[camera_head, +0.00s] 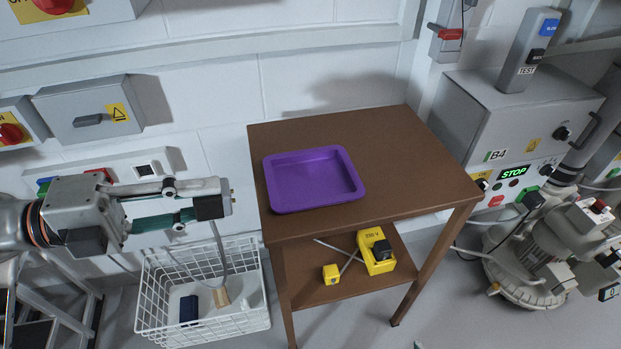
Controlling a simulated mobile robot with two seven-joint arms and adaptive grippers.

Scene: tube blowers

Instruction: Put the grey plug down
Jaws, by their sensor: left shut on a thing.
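My left gripper (212,198) comes in from the left and is shut at its dark fingertips. It holds a small grey thing, which looks like the grey plug (232,201). The fingers hide most of it, and only a bit shows at the right of the tips. A grey cable (219,255) hangs from the fingertips down into the white wire basket (203,325). The gripper is above the basket, left of the brown table and apart from it. My right gripper is not in view.
A purple tray (312,180), which looks empty, lies on the brown table (415,140); the tabletop around it is bare. The lower shelf holds a yellow box (376,255) and a small yellow block (331,273). A grey machine (520,120) stands at right.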

